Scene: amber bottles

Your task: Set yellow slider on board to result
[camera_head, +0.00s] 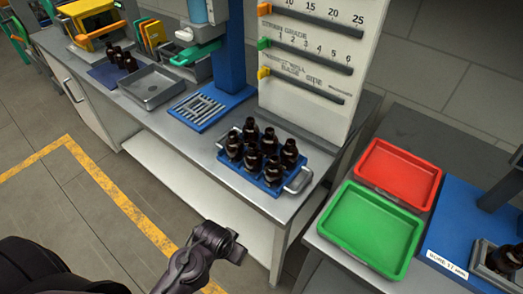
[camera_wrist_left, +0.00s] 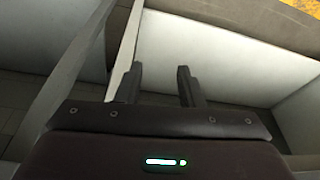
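The white upright board (camera_head: 312,62) stands on the bench at the upper middle of the head view. The yellow slider (camera_head: 263,72) is at the left end of the board's lowest slot (camera_head: 305,87), whose small print I cannot read surely. My left gripper (camera_wrist_left: 160,72) shows in the left wrist view with its two dark fingers apart and nothing between them. In the head view a dark arm part (camera_head: 208,250), seemingly of my left arm, is low in front of the bench, far from the board. My right gripper is not in view.
A green slider (camera_head: 263,43) and an orange slider (camera_head: 264,9) sit at the left of the higher slots. A blue rack (camera_head: 222,158) of amber bottles stands before the board. Green (camera_head: 345,238) and red (camera_head: 414,196) trays are on the right bench. Clear floor lies left.

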